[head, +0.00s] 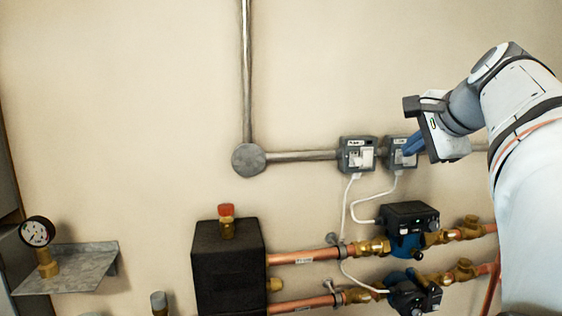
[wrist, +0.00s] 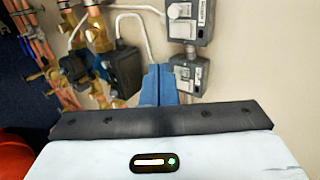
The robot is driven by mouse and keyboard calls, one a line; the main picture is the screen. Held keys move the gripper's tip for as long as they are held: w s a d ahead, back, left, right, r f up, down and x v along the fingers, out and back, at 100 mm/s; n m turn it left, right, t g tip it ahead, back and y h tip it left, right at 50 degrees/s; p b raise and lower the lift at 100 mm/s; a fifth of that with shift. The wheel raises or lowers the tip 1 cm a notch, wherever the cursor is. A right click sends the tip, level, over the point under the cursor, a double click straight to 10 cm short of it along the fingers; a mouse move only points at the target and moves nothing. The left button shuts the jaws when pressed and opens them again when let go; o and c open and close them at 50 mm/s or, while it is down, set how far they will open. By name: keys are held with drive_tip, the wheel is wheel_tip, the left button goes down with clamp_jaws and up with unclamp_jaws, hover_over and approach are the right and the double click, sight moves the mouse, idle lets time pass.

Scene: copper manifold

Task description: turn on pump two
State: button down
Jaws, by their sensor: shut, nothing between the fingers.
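Two grey switch boxes sit side by side on the conduit on the wall, a left one (head: 357,154) and a right one (head: 397,157). Their labels are too small to read surely. My gripper (head: 408,150) is shut and empty, its blue fingertips in front of the right box in the head view and partly hiding it. In the wrist view the fingertips (wrist: 159,70) are beside the nearer box (wrist: 188,75); the other box (wrist: 187,20) is farther up. I cannot tell whether they touch. Two pumps, an upper (head: 410,219) and a lower (head: 415,296), sit on copper pipes below.
White cables (head: 344,225) run from the boxes down to the pumps. A black block (head: 228,265) with a red-capped valve (head: 227,215) stands left of the pipes. A gauge (head: 38,232) is on a grey shelf (head: 85,265) at far left. The wall around the boxes is clear.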

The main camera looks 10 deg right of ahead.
drive_tip(key=p, duration=0.1)
approach(371, 166)
wheel_tip(371, 166, down, 3)
drive_tip(key=shift+w+a+f+p, duration=0.1)
drive_tip(key=shift+w+f+p, duration=0.1)
drive_tip(key=shift+w, duration=0.65)
drive_tip(key=shift+w+d+f+p, duration=0.1)
drive_tip(key=shift+w+p, duration=0.15)
drive_tip(key=shift+w, duration=0.65)
drive_tip(key=shift+w+a+f+p, duration=0.1)
drive_tip(key=shift+w+p, duration=0.1)
drive_tip(key=shift+w, duration=0.65)
drive_tip(key=shift+w+a+f+b, duration=0.1)
drive_tip(key=shift+a+f+b, duration=0.1)
drive_tip(key=shift+b, duration=0.1)
drive_tip(key=shift+d+r, duration=0.1)
drive_tip(key=shift+r, duration=0.05)
drive_tip(key=shift+d, duration=0.15)
